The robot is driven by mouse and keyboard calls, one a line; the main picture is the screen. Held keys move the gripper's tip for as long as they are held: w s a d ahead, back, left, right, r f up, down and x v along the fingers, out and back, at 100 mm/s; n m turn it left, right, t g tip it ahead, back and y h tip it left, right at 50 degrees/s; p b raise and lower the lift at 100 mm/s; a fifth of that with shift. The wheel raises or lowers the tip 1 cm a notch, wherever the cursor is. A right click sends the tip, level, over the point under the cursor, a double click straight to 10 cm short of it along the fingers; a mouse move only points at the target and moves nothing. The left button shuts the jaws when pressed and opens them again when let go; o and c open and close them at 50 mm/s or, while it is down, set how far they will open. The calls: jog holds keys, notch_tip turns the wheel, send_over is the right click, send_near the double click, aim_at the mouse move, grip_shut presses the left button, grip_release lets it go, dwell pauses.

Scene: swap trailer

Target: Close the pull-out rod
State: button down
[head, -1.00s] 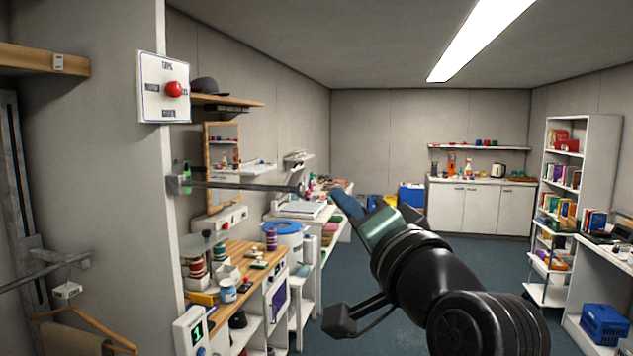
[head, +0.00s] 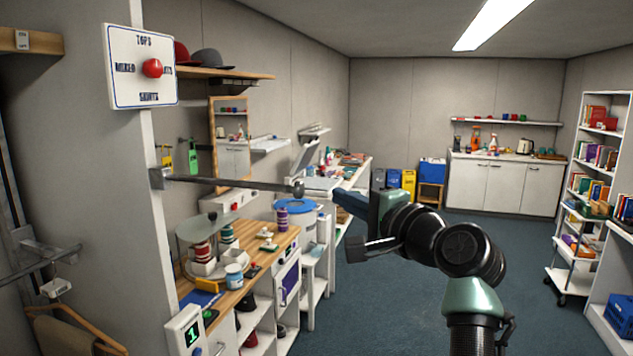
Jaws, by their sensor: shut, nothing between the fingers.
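The pull-out rod (head: 235,182) is a thin grey metal rod at left centre in the head view. It sticks out to the right from a bracket (head: 157,178) on the edge of the partition wall and ends in a dark round knob (head: 298,188). It is extended and about level. My gripper (head: 340,197), with blue fingers, is shut and empty. It appears just to the right of the knob, pointing left towards it, with a small gap in the picture. The depth between them is hard to tell.
A sign with a red knob (head: 152,68) is on the partition above the bracket. A wooden counter (head: 262,262) with jars and a turntable stands below the rod. A clothes hanger (head: 85,330) hangs at lower left. The blue floor (head: 390,310) is open in the middle.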

jog(key=shift+w+a+p, duration=0.4)
jog(key=shift+a, duration=0.4)
jog(key=shift+w+a+p, duration=0.35)
jog(key=shift+a+p, duration=0.1)
jog(key=shift+a, duration=0.3)
jog(key=shift+w+a+p, duration=0.4)
jog(key=shift+a, duration=0.4)
